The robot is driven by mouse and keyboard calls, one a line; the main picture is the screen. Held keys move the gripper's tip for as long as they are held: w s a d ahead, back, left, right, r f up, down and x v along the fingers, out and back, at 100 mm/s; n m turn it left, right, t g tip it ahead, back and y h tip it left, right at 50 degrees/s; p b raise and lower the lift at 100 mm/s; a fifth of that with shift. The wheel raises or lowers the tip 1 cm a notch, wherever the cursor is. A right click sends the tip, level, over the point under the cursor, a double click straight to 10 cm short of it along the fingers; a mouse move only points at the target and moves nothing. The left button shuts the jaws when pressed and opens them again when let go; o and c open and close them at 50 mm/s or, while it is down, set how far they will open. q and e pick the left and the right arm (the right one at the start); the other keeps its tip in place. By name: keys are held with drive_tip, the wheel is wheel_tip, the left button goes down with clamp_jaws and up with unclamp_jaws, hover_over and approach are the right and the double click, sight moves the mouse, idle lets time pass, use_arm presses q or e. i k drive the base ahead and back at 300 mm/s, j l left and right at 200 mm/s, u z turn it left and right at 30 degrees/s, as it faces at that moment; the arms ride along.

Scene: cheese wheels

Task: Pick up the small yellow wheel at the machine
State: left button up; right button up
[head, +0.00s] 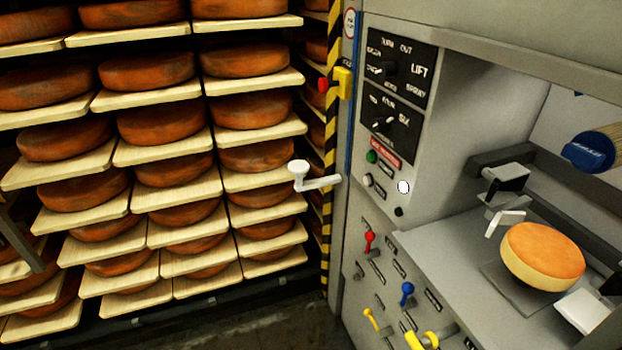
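The small yellow wheel (542,256) has an orange-yellow top and a paler side. It lies flat on a dark plate (500,275) on the grey bed of the machine (450,255), at the right of the head view. A pale bracket (506,220) stands close at its left, and a white block (582,310) lies close at its lower right. I cannot tell whether either touches the wheel. I make out neither of my grippers in this view.
A control panel (388,110) with dials, buttons and coloured levers faces me left of the bed. A white crank handle (314,180) juts out to the left. Shelves of large brown wheels (160,120) fill the left. A blue-ended roller (590,152) hangs above the bed.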

sight(540, 255)
drive_tip(key=z, duration=1)
